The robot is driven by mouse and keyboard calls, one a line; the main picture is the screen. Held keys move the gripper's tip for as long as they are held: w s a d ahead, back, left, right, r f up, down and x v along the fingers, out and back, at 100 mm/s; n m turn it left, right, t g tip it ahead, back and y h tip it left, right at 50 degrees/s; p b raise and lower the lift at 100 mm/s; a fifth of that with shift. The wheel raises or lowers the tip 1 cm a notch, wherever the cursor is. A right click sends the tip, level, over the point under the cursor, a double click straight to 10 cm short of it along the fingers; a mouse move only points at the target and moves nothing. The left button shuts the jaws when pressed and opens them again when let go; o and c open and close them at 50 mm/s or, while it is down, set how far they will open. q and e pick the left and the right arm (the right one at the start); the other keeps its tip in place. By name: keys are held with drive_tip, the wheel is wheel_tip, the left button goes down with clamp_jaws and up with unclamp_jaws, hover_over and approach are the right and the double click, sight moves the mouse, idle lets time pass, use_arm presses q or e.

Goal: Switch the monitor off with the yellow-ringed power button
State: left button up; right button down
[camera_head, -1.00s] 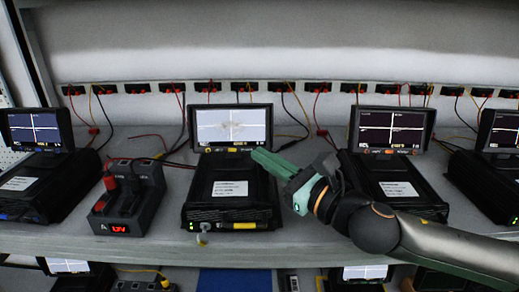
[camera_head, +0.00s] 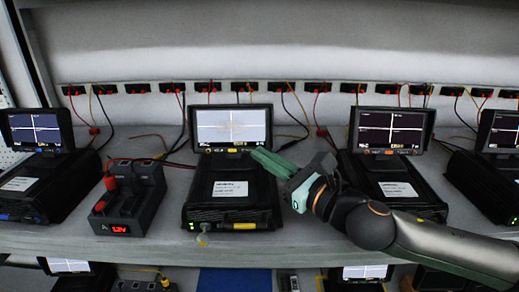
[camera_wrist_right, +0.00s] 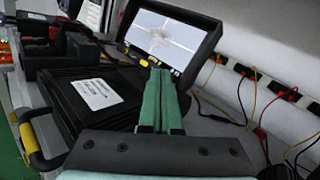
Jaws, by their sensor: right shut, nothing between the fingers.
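The monitor (camera_head: 231,126) in the middle of the shelf has a lit pale screen with a white cross and a brownish smudge. It stands behind a black box unit (camera_head: 231,190) with a white label. It also shows in the right wrist view (camera_wrist_right: 160,38), where a small yellow spot (camera_wrist_right: 144,63) shows on its lower bezel, just ahead of the fingertips. My right gripper (camera_head: 256,152) is shut and empty, its green fingers pointing at the monitor's lower right edge. In the wrist view its fingertips (camera_wrist_right: 159,72) are close to the bezel; I cannot tell whether they touch. My left gripper is not in view.
A dark power unit (camera_head: 127,200) with a red display stands left of the middle box. Another monitor (camera_head: 391,130) and box stand to the right, near my right arm. Red, black and yellow cables run to wall sockets (camera_head: 260,87) behind.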

drive_tip(key=shift+w+f, duration=0.1)
drive_tip(key=shift+w, duration=0.1)
idle(0.3)
drive_tip(key=shift+s, duration=0.1)
drive_tip(key=shift+s+r+p, duration=0.2)
drive_tip(key=shift+s+p, duration=0.3)
drive_tip(key=shift+s+r+p, duration=0.3)
drive_tip(key=shift+s+p, duration=0.1)
drive_tip(key=shift+s, duration=0.05)
drive_tip(key=s+p, duration=0.1)
drive_tip(key=s+r+p, duration=0.1)
drive_tip(key=s, duration=0.1)
drive_tip(key=shift+s, duration=0.15)
drive_tip(key=shift+s+d+r, duration=0.1)
drive_tip(key=shift+s+r, duration=0.15)
drive_tip(key=shift+s, duration=0.5)
